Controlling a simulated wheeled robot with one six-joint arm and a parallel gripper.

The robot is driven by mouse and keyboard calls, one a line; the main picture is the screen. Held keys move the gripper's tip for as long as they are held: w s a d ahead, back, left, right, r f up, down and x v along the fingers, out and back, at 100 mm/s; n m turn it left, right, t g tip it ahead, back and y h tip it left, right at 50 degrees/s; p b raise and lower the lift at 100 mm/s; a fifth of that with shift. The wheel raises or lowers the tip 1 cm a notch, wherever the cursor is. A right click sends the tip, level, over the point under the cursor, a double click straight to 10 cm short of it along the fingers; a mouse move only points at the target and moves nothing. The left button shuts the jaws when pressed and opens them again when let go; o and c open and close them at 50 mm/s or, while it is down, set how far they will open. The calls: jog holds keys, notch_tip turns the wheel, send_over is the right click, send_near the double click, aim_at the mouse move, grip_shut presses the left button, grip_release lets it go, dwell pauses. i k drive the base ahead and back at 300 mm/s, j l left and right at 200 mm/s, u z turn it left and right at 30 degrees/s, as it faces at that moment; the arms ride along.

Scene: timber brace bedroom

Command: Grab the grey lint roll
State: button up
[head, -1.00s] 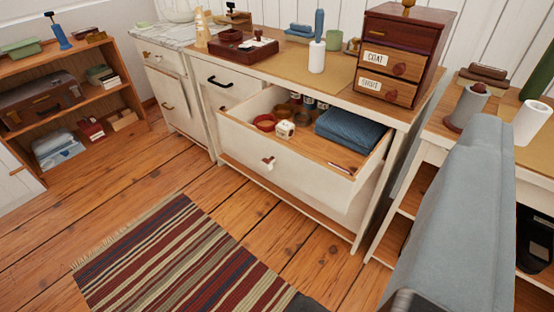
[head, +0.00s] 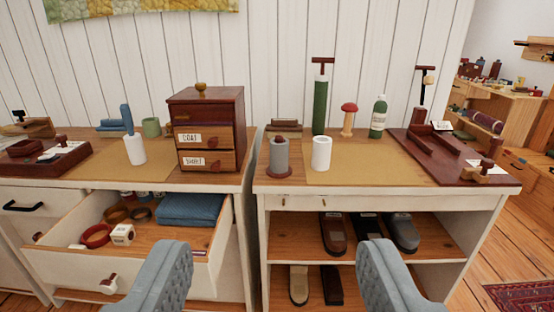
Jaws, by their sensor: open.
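The grey lint roll (head: 279,155) stands upright on a dark red base at the left front of the right-hand table (head: 410,178). A white roll (head: 321,153) stands just to its right, a small gap apart. My gripper (head: 275,280) is open and empty, its two grey padded fingers apart at the bottom of the view. The lint roll is above and beyond the gap between the fingers, not touched by them.
Left of the lint roll, a small red-brown chest (head: 206,130) stands on the neighbouring dresser, whose drawer (head: 120,240) hangs open. A green pump (head: 319,103), red mushroom (head: 348,119) and green bottle (head: 378,117) stand behind. Shoes (head: 334,234) sit on the shelf below.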

aim_at(279, 154)
jog(key=i+j, duration=0.1)
jog(key=i, duration=1.05)
jog(key=l+z, duration=0.05)
